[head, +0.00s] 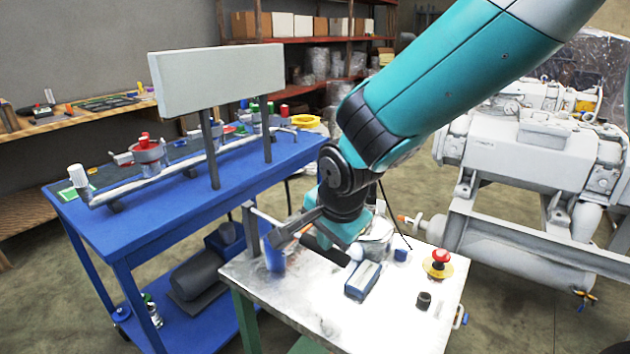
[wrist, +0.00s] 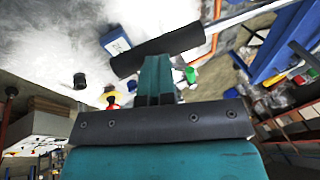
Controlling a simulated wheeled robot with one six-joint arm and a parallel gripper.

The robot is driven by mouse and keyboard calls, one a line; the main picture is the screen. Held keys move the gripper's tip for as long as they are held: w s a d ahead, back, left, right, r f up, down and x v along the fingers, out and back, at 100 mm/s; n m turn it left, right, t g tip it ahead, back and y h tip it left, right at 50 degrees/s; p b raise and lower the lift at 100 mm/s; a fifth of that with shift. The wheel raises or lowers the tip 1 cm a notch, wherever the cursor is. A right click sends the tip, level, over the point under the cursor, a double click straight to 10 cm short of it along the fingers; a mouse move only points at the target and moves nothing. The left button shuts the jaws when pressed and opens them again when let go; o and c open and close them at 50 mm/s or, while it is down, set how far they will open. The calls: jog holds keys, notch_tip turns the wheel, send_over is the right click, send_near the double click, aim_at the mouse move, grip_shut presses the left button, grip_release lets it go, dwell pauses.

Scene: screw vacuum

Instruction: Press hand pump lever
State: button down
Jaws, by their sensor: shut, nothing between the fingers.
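The hand pump lever has a black grip (wrist: 140,54) on a pale metal rod (wrist: 235,22), crossing the upper middle of the wrist view. In the head view the lever's dark grip (head: 318,246) shows below my gripper (head: 340,226), near the left side of the metal table. My gripper's teal fingers (wrist: 157,64) are shut together with nothing between them. Their tips overlap the near edge of the black grip in the wrist view. I cannot tell whether they touch it. The pump body is mostly hidden behind my gripper.
The metal table (head: 380,325) also holds a blue-grey box (head: 362,281), a red button on a yellow base (head: 439,262) and a small black knob (head: 423,300). A blue bench (head: 130,235) with a pipe assembly stands left. Large white machinery (head: 535,165) stands right.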

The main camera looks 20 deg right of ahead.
jog(key=shift+s+d+f, duration=0.15)
jog(key=shift+s+f, duration=0.15)
jog(key=shift+f, duration=0.25)
jog(key=r+p, duration=0.1)
jog(key=r, duration=0.1)
jog(key=r+p, duration=0.1)
jog(key=r, duration=0.1)
jog(key=r+p, duration=0.2)
jog(key=shift+w+d, duration=0.15)
jog(key=shift+d, duration=0.2)
jog(key=v, duration=0.8)
jog(key=shift+s+r, duration=0.3)
jog(key=shift+s, duration=0.05)
jog(key=shift+d, duration=0.1)
notch_tip(320, 180, up, 4)
jog(key=g+h+p, duration=0.1)
jog(key=g+p, duration=0.2)
jog(key=p, duration=2.3)
send_over(326, 254)
jog(key=w+a, duration=0.2)
jog(key=shift+s+f+n+g+p, duration=0.3)
jog(key=shift+f+p, duration=0.15)
jog(key=shift+p, duration=0.15)
